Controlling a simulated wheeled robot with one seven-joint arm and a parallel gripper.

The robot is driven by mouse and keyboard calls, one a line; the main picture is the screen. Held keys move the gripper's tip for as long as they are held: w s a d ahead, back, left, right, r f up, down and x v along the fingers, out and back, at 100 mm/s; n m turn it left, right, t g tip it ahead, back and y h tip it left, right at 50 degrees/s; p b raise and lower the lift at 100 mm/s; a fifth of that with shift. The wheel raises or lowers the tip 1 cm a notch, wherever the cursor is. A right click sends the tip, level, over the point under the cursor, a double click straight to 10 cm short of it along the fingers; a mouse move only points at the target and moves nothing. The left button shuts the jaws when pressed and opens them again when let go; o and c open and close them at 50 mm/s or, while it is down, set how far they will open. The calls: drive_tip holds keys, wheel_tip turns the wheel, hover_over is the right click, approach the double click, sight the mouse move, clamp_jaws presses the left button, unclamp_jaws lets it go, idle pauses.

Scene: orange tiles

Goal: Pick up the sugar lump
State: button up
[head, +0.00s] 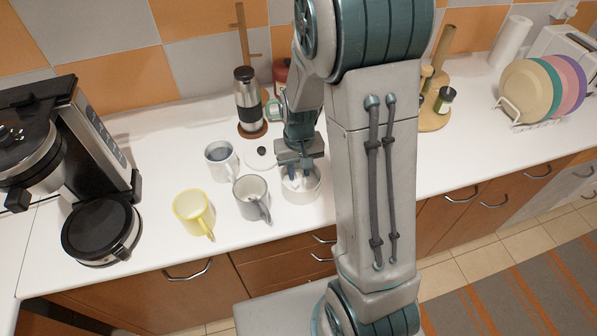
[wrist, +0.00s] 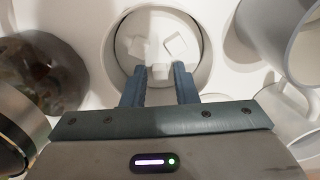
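A white sugar bowl (head: 301,192) stands on the counter, and my gripper (head: 299,168) reaches down into its opening. In the wrist view the bowl (wrist: 205,50) holds white sugar lumps. One sugar lump (wrist: 160,72) lies between my gripper's fingertips (wrist: 160,78), with small gaps visible on both sides. Two other lumps (wrist: 175,44) lie farther into the bowl, one left and one right. The fingers are apart. In the head view the lumps are mostly hidden by my gripper.
A steel grinder-like canister (head: 248,100) stands farther back. A coffee maker (head: 70,150) fills the left.

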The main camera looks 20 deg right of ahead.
drive_tip(key=shift+f, duration=0.15)
clamp_jaws()
